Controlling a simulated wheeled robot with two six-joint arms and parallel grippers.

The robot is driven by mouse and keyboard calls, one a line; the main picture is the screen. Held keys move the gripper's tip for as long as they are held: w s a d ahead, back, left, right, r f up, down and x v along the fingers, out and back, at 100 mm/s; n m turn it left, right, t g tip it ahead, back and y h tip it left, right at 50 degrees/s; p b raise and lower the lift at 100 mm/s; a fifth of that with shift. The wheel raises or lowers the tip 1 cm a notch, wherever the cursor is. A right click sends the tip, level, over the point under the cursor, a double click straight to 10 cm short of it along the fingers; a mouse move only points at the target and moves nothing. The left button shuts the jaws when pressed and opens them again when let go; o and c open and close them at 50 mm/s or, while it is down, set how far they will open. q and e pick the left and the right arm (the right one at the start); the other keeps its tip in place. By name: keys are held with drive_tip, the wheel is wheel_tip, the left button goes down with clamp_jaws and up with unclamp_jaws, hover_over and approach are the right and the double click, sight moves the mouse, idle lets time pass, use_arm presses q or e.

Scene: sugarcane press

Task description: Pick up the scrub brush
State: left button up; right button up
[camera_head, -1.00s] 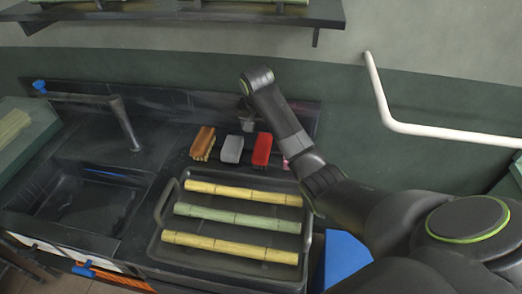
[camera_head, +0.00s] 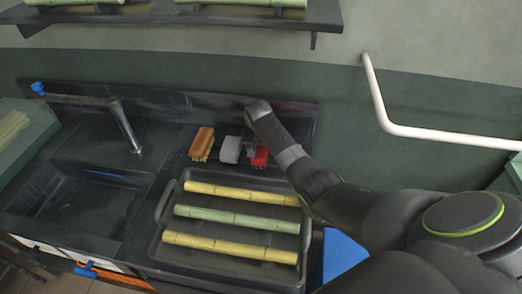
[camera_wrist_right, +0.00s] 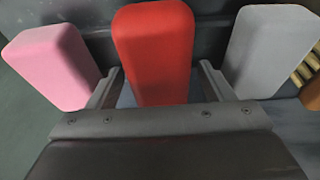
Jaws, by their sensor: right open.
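The scrub brush (camera_head: 202,142) has an orange-brown back and pale bristles; it sits at the back of the counter, leftmost of the blocks there. In the right wrist view only its bristles and an orange edge (camera_wrist_right: 313,95) show at the right border. My right gripper (camera_wrist_right: 160,85) is open, with its fingers on either side of the near end of a red block (camera_wrist_right: 153,50); I cannot tell if they touch it. My left gripper is out of view.
A grey block (camera_head: 230,149) stands between the brush and the red block. A pink block (camera_wrist_right: 55,65) is on the red block's other side. A dark tray (camera_head: 170,255) with cane pieces lies in front. A sink and tap (camera_head: 125,125) are at left.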

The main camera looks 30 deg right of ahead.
drive_tip(key=shift+w+f, duration=0.1)
drive_tip(key=shift+f, duration=0.15)
drive_tip(key=shift+c, duration=0.2)
drive_tip(key=c, duration=1.1)
wheel_tip(320, 180, up, 10)
drive_tip(key=shift+r+b, duration=0.1)
drive_tip(key=shift+b, duration=0.3)
drive_tip(key=o, duration=0.3)
drive_tip(key=shift+c, duration=0.6)
